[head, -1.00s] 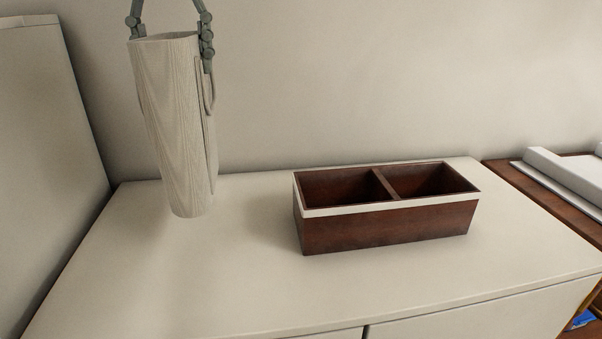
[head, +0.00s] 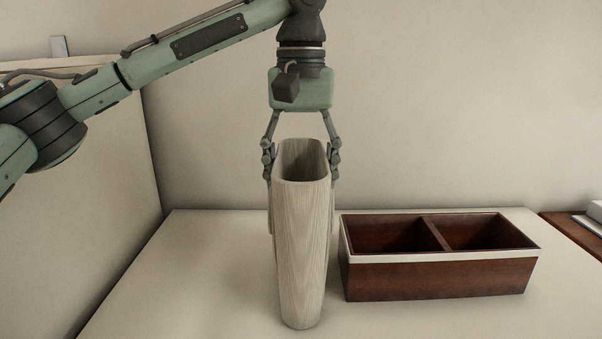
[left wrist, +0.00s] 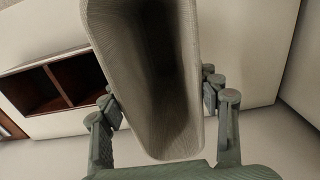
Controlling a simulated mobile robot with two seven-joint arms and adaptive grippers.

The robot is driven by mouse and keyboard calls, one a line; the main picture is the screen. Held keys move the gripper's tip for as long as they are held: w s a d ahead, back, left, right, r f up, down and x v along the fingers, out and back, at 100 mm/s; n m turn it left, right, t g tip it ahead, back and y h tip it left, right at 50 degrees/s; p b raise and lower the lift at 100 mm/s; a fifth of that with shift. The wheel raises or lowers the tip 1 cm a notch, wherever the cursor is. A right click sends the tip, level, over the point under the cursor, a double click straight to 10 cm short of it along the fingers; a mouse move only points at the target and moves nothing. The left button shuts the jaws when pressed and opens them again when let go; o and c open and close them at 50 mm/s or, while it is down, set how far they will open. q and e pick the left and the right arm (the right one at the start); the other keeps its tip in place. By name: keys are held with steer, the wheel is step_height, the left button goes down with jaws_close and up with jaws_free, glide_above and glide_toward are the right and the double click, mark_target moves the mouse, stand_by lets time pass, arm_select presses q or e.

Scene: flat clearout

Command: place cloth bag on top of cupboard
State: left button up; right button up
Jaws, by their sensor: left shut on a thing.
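The cloth bag (head: 303,245) is a tall, pale, open-topped bag with a wood-like grain. It hangs upright in my left gripper (head: 302,165), whose fingers are shut on both sides of its upper part. In the left wrist view, the bag (left wrist: 150,140) shows its dark open mouth between the fingers. The bag's base is over or on the cupboard's pale top (head: 190,275); I cannot tell whether it touches. My right gripper is in neither view.
A dark brown two-compartment box (head: 440,278) with a white rim stands on the cupboard top close to the bag's right. A tall pale cabinet (head: 110,170) stands at the left. The top is clear left of the bag.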

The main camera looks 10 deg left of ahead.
arm_select(q)
steer(key=o, duration=1.7)
steer(key=shift+f, duration=0.1)
step_height(320, 180, up, 12)
steer(key=shift+r, duration=0.1)
